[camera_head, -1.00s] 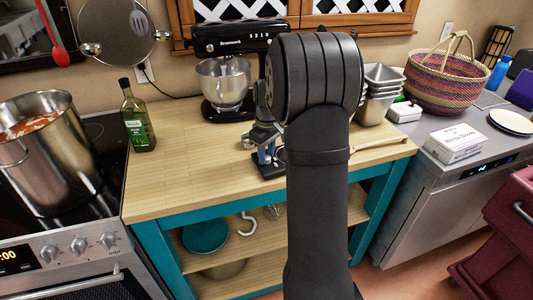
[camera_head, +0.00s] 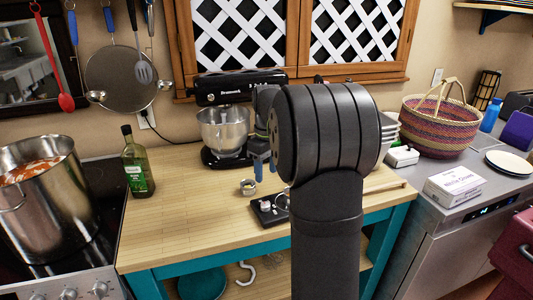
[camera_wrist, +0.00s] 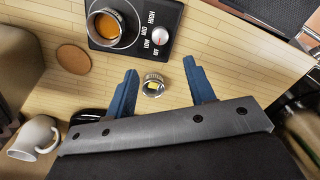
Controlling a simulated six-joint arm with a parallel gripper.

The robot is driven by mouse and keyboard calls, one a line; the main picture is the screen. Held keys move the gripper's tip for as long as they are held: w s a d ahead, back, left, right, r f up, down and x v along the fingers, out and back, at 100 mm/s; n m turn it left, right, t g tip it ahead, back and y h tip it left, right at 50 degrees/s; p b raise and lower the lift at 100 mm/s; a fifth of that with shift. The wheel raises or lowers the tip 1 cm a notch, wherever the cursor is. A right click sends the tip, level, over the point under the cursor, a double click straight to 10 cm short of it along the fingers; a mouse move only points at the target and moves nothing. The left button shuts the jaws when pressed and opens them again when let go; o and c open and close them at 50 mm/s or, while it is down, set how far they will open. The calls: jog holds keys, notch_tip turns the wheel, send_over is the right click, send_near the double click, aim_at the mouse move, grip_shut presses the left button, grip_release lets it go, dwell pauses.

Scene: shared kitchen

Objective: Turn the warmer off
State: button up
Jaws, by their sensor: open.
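The warmer is a black box on the wooden counter, seen in the wrist view (camera_wrist: 176,18) and partly behind my arm in the head view (camera_head: 264,217). A round metal vessel (camera_wrist: 112,29) with orange contents sits on its plate. Its pale knob (camera_wrist: 161,35) stands beside labels including HIGH and OFF; I cannot tell which setting it points to. My gripper (camera_wrist: 160,69), with two blue fingers, is open and empty. It also shows in the head view (camera_head: 265,167), above the counter. In the wrist picture, the knob lies beyond the fingertips, apart from them.
A small metal tin (camera_wrist: 153,88) appears between the fingers in the wrist view; it stands left of the warmer in the head view (camera_head: 248,187). A white mug (camera_wrist: 34,139) and brown coaster (camera_wrist: 73,59) are nearby. A stand mixer (camera_head: 222,130) stands behind.

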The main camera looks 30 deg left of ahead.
notch_tip(320, 180, up, 6)
send_over(265, 204)
jog(key=shift+w+d+f, duration=0.15)
jog(key=shift+w+f, duration=0.05)
jog(key=shift+w, duration=0.05)
jog(key=shift+f, duration=0.15)
jog(key=f, duration=1.7)
jog(key=shift+s+f, duration=0.15)
jog(key=shift+s, duration=0.1)
